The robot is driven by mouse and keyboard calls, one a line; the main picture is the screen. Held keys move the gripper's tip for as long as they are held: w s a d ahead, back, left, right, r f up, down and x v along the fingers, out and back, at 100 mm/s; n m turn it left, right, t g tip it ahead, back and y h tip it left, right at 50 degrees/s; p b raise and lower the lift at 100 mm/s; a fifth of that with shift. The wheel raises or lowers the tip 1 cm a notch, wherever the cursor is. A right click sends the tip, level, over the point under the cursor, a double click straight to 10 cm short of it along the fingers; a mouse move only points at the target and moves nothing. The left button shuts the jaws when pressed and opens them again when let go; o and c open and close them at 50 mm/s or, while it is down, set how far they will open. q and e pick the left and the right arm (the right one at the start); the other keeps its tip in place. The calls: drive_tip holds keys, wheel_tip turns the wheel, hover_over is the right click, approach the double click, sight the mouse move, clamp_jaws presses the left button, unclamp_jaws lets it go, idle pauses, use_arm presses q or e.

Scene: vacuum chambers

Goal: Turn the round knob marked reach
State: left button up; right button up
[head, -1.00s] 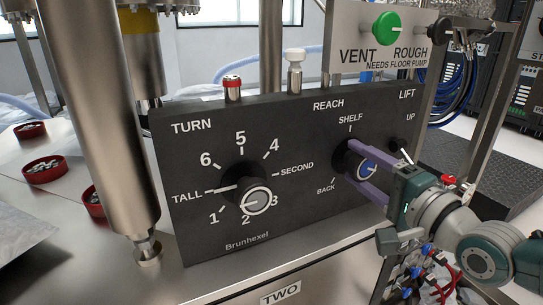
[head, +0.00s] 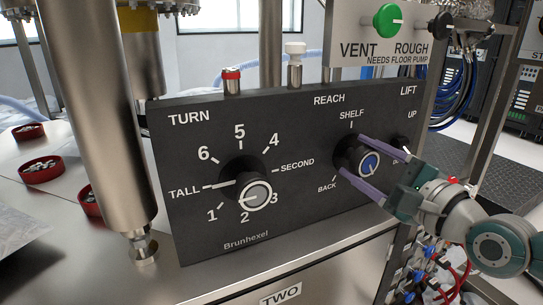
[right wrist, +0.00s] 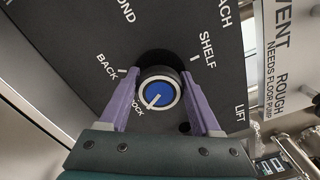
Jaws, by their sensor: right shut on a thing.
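The REACH knob (head: 369,164) is round and black, with a blue cap and a white line, on the right part of the black panel (head: 305,205). My right gripper (head: 353,155) has its purple fingers on either side of the knob and is shut on it. In the right wrist view the blue cap (right wrist: 157,93) shows between the fingers. Its white line slants toward a partly hidden label ending in "OCK". The SHELF and BACK marks are readable. My left gripper is not in view.
The TURN knob (head: 257,194) with a grey cap is on the panel's left half. A small LIFT switch (head: 402,145) is close to the right of my fingers. A green VENT/ROUGH knob (head: 387,20) is above. A thick metal column (head: 103,110) stands left.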

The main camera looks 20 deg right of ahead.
idle(0.3)
drive_tip(key=o, duration=1.3)
drive_tip(key=shift+o, duration=0.2)
drive_tip(key=s+p, duration=0.2)
drive_tip(key=s, duration=0.8)
drive_tip(key=shift+d+p, duration=0.2)
drive_tip(key=shift+p, duration=0.2)
